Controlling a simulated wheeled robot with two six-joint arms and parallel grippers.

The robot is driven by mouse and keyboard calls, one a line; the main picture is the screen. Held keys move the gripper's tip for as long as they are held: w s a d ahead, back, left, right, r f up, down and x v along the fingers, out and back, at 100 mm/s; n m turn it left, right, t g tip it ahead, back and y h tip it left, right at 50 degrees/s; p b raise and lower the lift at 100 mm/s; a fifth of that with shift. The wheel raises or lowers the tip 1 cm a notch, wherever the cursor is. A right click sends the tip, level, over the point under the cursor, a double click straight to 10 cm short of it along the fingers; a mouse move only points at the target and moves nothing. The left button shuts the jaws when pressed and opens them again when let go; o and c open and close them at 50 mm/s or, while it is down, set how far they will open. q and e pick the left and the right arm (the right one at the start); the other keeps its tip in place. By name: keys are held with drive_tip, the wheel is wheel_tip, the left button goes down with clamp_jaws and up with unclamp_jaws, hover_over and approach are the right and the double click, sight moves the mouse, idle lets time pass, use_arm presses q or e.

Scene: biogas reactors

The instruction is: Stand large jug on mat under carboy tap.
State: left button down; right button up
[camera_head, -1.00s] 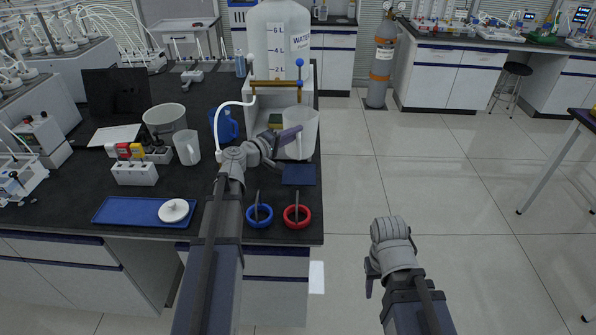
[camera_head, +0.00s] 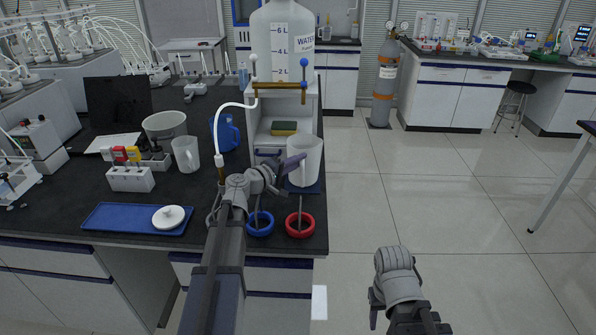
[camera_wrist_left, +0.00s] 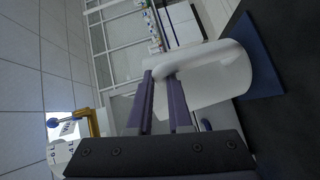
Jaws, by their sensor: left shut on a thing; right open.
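The large white jug (camera_head: 307,162) stands upright over the dark blue mat (camera_head: 312,188) at the bench's right edge. Its handle faces left. My left gripper (camera_head: 291,166) is shut on the handle. The left wrist view shows the purple fingers (camera_wrist_left: 168,92) at the jug (camera_wrist_left: 215,78), with its base against or very close to the mat (camera_wrist_left: 262,55); I cannot tell if it touches. The carboy (camera_head: 282,38) stands on a white shelf behind, with brass tap pipework (camera_head: 280,87) above and slightly behind the jug. My right gripper (camera_head: 377,300) is open and empty, off the bench.
A smaller white jug (camera_head: 186,154), a blue jug (camera_head: 228,132) and a blue tray (camera_head: 105,217) are to the left. Open floor is at the right.

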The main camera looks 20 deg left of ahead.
use_arm(q)
drive_tip(key=shift+f, duration=0.7)
drive_tip(key=shift+r, duration=0.15)
drive_tip(key=c, duration=0.8)
unclamp_jaws()
drive_tip(key=shift+c, duration=0.2)
drive_tip(key=p+v, duration=0.1)
drive_tip(key=v, duration=1.1)
